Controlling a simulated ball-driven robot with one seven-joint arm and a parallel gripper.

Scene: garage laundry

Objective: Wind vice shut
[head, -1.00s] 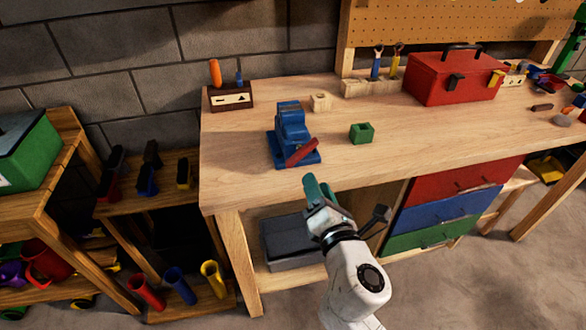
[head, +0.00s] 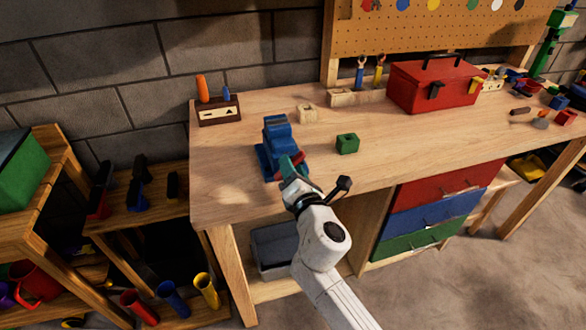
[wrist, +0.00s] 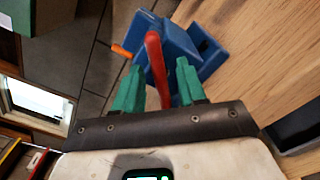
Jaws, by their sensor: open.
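The blue vice (head: 277,140) stands on the workbench near its left front edge. Its red handle (wrist: 156,65) shows in the wrist view, and partly in the head view beside my gripper. My gripper (head: 290,162) is at the front of the vice. In the wrist view the two green fingers (wrist: 158,82) are open, with the red handle lying between them. I cannot tell whether either finger touches the handle. The vice body (wrist: 182,45) is just beyond the fingertips. The gap between the vice jaws is not clear in either view.
A green block (head: 347,144) sits right of the vice, a pale wooden block (head: 307,114) behind it. A tool holder (head: 219,110) stands at the back left, a red toolbox (head: 434,86) at the back right. The bench front between vice and drawers is clear.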

